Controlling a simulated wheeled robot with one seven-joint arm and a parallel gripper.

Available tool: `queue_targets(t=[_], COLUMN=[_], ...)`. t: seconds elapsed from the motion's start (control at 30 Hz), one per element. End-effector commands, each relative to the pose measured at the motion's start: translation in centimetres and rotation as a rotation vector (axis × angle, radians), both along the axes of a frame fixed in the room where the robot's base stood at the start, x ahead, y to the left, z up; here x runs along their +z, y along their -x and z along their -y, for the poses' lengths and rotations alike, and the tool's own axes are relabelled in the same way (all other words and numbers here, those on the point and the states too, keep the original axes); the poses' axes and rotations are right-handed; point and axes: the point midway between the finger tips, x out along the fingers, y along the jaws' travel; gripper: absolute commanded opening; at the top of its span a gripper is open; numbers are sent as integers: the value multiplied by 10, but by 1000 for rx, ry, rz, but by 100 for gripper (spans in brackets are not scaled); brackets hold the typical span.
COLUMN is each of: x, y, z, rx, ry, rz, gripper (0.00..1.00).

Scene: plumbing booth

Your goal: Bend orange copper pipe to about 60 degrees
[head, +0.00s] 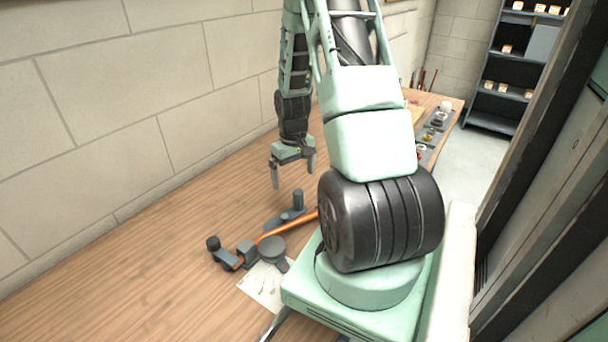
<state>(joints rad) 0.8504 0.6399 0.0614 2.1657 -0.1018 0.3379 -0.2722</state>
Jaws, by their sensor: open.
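The orange copper pipe (301,223) lies in a dark grey pipe bender (271,247) on the wooden bench. The visible part of the pipe looks nearly straight, and its right end is hidden behind my arm. The bender has a round former, a grey block and a dark knob (213,243) at its left end. My gripper (293,180) points down, open and empty, above the bench behind the bender. It is apart from the pipe and the bender.
A printed sheet (263,286) lies partly under the bender. The wooden bench (150,250) is clear to the left, up to the block wall (130,80). Small items on a grey tray (430,150) sit at the far end. A shelf unit (497,95) stands beyond.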

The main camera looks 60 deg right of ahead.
Motion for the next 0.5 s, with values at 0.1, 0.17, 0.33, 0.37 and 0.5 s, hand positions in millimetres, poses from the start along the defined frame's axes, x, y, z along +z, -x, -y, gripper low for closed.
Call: queue_targets(t=[0.1,0.17,0.33,0.37,0.5], x=[-5,-6,-14,-16,-28], y=[7,7,7,7,7], z=[8,9,9,8,8], rx=[-17,-18,-17,-17,-17], ry=[1,2,1,1,1], rz=[-3,-3,-3,-3,-4], gripper=[100,100,100,100,100])
